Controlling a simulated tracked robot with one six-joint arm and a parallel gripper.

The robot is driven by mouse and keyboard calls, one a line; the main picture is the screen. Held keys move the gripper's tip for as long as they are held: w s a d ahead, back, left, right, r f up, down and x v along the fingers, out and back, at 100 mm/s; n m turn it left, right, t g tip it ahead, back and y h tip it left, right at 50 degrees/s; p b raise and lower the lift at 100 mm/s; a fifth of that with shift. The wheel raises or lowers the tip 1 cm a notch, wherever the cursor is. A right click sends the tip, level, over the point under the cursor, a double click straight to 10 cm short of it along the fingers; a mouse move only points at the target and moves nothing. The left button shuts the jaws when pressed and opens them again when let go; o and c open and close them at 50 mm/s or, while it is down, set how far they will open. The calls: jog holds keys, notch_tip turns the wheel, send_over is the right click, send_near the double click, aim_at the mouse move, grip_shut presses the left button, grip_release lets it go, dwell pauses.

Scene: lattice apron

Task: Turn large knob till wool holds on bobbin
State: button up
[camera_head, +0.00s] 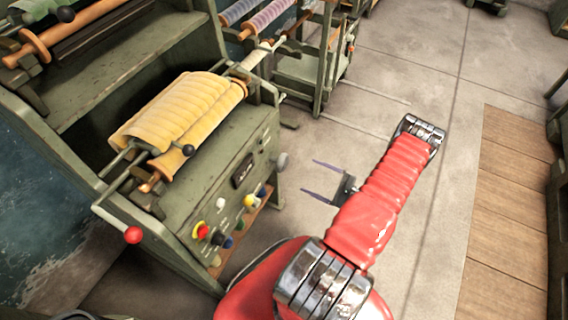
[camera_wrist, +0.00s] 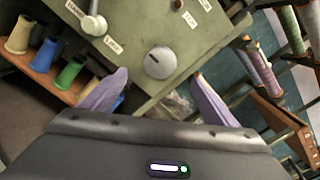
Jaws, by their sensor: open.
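A large round grey knob (camera_wrist: 160,62) with a dark slot shows on the green panel in the wrist view. In the head view a grey knob (camera_head: 281,160) sits at the right end of the machine's front. My gripper (camera_head: 309,178) is open and empty, with its purple fingers pointing toward the machine. In the wrist view the knob appears between and beyond the fingertips (camera_wrist: 160,76), with no visible contact. Yellow wool (camera_head: 178,112) lies wrapped over the bobbin on top of the green machine (camera_head: 215,175). Whether the wool is held firmly cannot be told.
A white-handled lever (camera_wrist: 95,25) is near the large knob. Several colored cones (camera_wrist: 70,72) stand on a wooden shelf.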

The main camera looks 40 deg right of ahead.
aim_at(285, 164)
jog(key=x, duration=1.3)
jog(key=shift+w, duration=0.2)
jog(key=shift+c, duration=0.4)
jog(key=c, duration=0.9)
jog(key=shift+d, duration=0.1)
jog(key=shift+c, duration=0.4)
jog(key=shift+m, duration=0.4)
